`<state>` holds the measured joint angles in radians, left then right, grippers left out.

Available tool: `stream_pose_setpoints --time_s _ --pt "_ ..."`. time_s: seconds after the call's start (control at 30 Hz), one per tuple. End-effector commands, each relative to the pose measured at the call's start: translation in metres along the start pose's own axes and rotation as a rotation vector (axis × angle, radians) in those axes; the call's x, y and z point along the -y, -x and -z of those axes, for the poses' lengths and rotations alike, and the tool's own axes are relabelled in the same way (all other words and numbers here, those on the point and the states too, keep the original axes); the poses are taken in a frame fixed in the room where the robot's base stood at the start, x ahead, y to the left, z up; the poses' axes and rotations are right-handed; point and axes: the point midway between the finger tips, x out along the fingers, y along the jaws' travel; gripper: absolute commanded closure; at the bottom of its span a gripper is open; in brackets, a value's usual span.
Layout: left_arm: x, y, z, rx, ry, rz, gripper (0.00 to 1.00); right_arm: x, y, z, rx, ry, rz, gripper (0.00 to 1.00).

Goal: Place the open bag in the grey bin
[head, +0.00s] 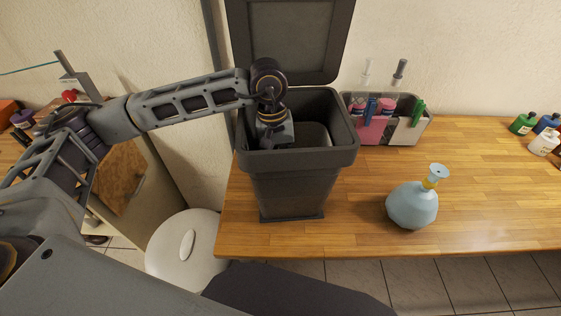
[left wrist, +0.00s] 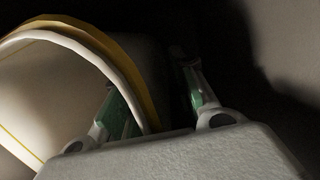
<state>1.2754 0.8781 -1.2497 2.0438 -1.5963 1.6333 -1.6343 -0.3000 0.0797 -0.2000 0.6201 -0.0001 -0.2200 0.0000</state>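The grey bin (head: 307,190) stands on the wooden counter with its lid (head: 290,40) raised against the wall. My left gripper (head: 276,130) points down into the bin's mouth at its left side, and the bin wall hides its fingertips in the head view. In the left wrist view, my left gripper (left wrist: 158,98) has its fingers spread apart. The open bag (left wrist: 40,95), pale with a yellow band at its rim, is at the left there. Its rim passes between the fingers, with a gap before the right finger. My right gripper is not in view.
A pale blue flask (head: 412,205) stands right of the bin. A grey caddy (head: 405,128) with pens is behind it. Several small bottles (head: 523,124) are at the far right. A round white lidded container (head: 187,255) is below the counter's left end. The counter's right part has free room.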

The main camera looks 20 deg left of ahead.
Motion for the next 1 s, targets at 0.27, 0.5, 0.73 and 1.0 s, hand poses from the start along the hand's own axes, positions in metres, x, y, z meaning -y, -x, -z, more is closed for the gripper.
stream_pose_setpoints --time_s 0.27,0.5,0.73,1.0 --pt "0.0 0.002 0.0 0.0 0.0 0.0 0.73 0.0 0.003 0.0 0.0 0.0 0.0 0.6" --pt "-0.001 0.021 0.001 -0.003 0.0 -0.002 0.73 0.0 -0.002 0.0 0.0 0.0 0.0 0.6" --pt "-0.001 0.054 0.0 -0.003 -0.001 -0.002 0.73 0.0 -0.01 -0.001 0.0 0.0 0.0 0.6" --pt "-0.001 0.094 0.0 -0.003 -0.001 -0.002 0.73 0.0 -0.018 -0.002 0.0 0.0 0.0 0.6"
